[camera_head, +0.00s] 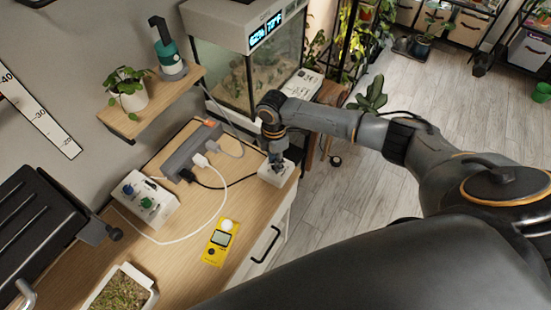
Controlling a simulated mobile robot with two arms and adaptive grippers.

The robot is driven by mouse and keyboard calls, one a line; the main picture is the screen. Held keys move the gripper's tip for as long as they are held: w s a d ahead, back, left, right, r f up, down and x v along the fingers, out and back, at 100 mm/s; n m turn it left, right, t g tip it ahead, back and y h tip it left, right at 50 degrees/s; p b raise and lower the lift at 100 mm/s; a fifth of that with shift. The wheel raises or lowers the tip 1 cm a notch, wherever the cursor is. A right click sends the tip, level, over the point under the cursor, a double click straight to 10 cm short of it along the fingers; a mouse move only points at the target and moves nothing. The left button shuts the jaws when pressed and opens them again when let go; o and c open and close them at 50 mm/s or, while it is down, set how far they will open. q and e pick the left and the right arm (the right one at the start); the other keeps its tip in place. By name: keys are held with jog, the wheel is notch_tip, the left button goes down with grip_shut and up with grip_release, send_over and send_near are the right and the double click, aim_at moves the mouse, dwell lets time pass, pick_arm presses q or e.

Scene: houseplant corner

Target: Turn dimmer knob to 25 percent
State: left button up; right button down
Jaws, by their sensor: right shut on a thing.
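A small white box (270,178), which appears to be the dimmer, sits at the right edge of the wooden desk. My right gripper (276,165) comes down over its top from above and is shut on the knob there. The gripper hides the knob, so its pointer and setting cannot be read. My left gripper is not in view.
A white box with blue and green knobs (151,206) stands left on the desk (185,250). A grey power strip (190,150) with cables lies behind, and a yellow meter (219,240) in front. A glass terrarium (235,75) stands behind.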

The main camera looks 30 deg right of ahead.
jog(key=shift+n, duration=0.5)
jog(key=c, duration=1)
grip_release()
jog(key=r, duration=1.2)
jog(key=shift+w, duration=0.3)
